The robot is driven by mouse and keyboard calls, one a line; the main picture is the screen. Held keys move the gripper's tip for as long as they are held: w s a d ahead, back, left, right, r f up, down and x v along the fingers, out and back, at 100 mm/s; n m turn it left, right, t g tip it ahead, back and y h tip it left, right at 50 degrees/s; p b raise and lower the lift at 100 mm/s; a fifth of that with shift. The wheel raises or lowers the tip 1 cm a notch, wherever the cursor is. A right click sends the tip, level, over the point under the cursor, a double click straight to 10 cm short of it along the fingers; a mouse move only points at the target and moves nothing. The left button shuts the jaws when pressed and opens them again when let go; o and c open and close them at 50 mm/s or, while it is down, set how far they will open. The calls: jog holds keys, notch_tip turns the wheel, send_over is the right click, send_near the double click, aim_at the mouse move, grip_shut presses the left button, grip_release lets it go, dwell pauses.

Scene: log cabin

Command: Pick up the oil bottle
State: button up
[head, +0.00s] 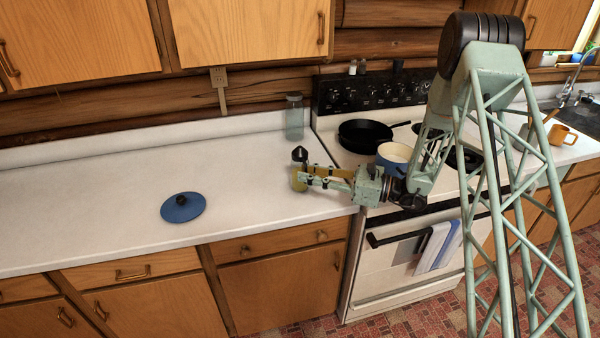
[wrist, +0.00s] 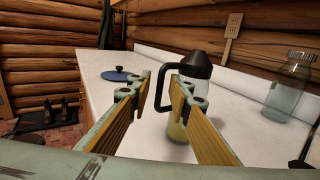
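The oil bottle (head: 298,184) stands upright on the white counter, left of the stove. It is clear with yellowish oil and a black spout top and handle. In the wrist view the bottle (wrist: 181,127) is right of centre, partly hidden behind my right-hand finger, with its black handle showing in the gap between the fingers. My gripper (head: 303,176) reaches leftward from over the stove's edge, its fingertips at the bottle. In the wrist view my gripper (wrist: 161,93) is open, with a clear gap between its fingers. I cannot tell whether a finger touches the bottle.
A glass jar (head: 294,118) stands at the back of the counter, near the stove. A blue lid (head: 183,208) lies on the counter to the left. A black pan (head: 365,135) and a blue pot (head: 393,155) sit on the stove. The counter's left part is mostly free.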

jog(key=shift+w+a, duration=0.1)
jog(key=shift+a, duration=0.3)
dwell(0.3)
grip_shut()
